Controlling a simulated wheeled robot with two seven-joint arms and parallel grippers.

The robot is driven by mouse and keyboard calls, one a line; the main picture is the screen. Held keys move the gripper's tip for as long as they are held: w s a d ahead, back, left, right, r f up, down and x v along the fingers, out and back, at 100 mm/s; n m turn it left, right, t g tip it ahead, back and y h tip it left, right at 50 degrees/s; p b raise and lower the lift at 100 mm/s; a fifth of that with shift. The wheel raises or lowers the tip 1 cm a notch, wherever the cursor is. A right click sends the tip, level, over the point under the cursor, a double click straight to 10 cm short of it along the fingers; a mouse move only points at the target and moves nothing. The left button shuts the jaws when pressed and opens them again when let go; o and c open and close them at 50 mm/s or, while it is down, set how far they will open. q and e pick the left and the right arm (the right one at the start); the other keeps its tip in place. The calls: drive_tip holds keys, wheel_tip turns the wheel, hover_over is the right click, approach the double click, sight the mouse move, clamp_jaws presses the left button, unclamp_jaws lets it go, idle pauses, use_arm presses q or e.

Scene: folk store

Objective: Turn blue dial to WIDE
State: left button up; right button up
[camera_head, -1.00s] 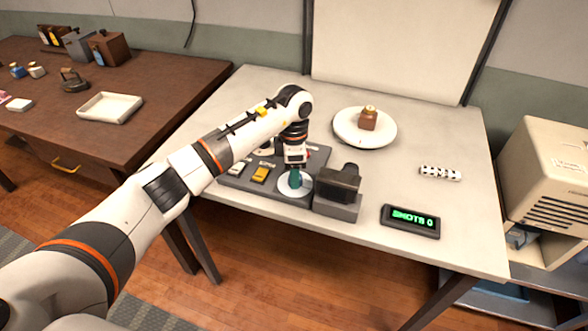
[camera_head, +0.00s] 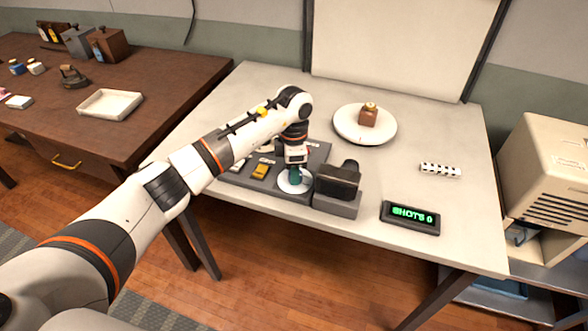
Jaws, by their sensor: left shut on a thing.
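A teal-blue dial (camera_head: 295,175) stands on a white disc (camera_head: 288,187) at the right part of a grey control panel (camera_head: 240,181) on the light table. My left gripper (camera_head: 296,166) points down over the dial and is shut on it. The gripper and wrist hide the dial's top, and the labels around the disc are too small to read, so I cannot tell which setting it points at. My right gripper is not in view.
A black camera on a grey block (camera_head: 338,190) stands close right of the dial. A display reading "SHOTS 0" (camera_head: 411,217), a striped piece (camera_head: 440,170) and a white plate (camera_head: 345,133) with a small brown object lie farther off. A yellow switch (camera_head: 260,171) sits left.

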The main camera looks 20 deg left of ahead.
use_arm(q)
drive_tip(key=n, duration=0.4)
drive_tip(key=shift+b, duration=0.4)
drive_tip(key=n, duration=0.5)
drive_tip(key=shift+s+n, duration=0.1)
drive_tip(key=shift+n, duration=0.3)
drive_tip(key=n, duration=0.4)
drive_tip(key=shift+d+t, duration=0.1)
drive_tip(key=shift+t, duration=0.2)
drive_tip(key=shift+d+n, duration=0.1)
drive_tip(key=shift+n, duration=2.7)
drive_tip(key=o, duration=1)
